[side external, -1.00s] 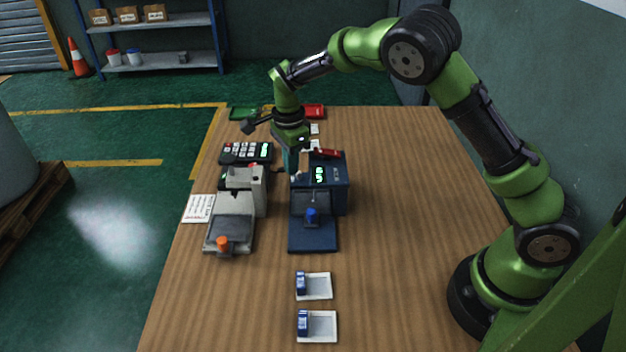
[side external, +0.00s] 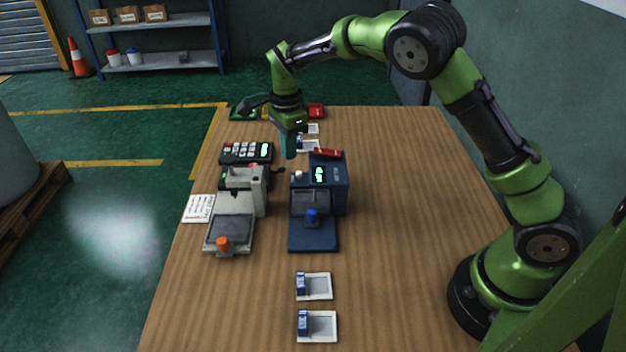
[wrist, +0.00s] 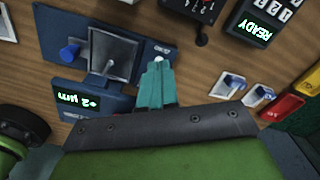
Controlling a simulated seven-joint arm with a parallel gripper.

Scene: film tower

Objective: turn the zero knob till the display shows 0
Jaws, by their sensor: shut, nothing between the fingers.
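The blue gauge (side external: 340,190) stands on the table with a lit green display (side external: 319,174). In the wrist view the display (wrist: 77,98) appears upside down and seems to read +2 µm. The small white knob (side external: 298,174) is on the gauge, left of the display in the side view. My gripper (side external: 290,156) is shut and empty, a little above and behind the knob. In the wrist view my teal fingers (wrist: 157,68) are together, and a white spot, likely the knob (wrist: 158,59), shows just past their tips.
A grey gauge (side external: 240,205) with an orange knob stands left of the blue one. Behind it is a keypad box (side external: 247,152), whose screen (wrist: 252,27) reads READY. White trays (side external: 318,327) lie in front; red (side external: 315,111) and green bins are at the back. The table's right side is clear.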

